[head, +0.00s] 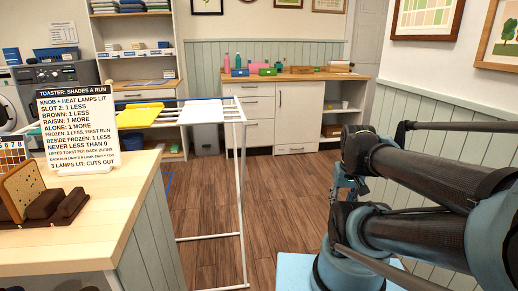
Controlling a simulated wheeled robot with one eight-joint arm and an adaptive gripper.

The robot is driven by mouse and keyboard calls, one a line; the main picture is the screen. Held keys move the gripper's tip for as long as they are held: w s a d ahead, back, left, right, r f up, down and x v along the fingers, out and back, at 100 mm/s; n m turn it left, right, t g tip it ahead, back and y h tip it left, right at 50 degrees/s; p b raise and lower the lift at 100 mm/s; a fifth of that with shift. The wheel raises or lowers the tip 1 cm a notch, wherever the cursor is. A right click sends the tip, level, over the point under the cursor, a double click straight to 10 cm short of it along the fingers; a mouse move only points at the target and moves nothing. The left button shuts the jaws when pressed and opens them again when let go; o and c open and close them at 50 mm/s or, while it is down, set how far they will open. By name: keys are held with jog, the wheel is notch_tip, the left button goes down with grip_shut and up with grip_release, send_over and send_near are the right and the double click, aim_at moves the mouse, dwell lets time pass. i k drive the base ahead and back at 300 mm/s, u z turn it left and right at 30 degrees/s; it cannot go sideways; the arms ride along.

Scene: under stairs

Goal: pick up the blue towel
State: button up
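A white drying rack (241,200) stands left of centre in the head view. A narrow strip of blue cloth (166,100) shows along its far top edge; it may be the blue towel, seen almost edge-on. A yellow cloth (139,116) and a white cloth (207,112) lie across the rack nearer to me. Blue folded cloths (131,6) also lie on the top shelf at the back. My gripper (345,187) seems to be partly visible at the far end of my arm, right of the rack and apart from it. Its fingers are too small and hidden to read.
A wooden-topped counter (130,200) with a toaster sign (77,128) and a bread holder fills the left front. A white cabinet (298,115) with coloured boxes stands at the back. Wooden floor (275,200) is clear between rack and arm. A panelled wall (440,120) bounds the right.

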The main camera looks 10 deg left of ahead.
aim_at(163, 44)
jog(key=u, duration=0.05)
jog(key=i, duration=4.2)
jog(key=u, duration=2.05)
jog(key=i, duration=1.5)
jog(key=z, duration=0.05)
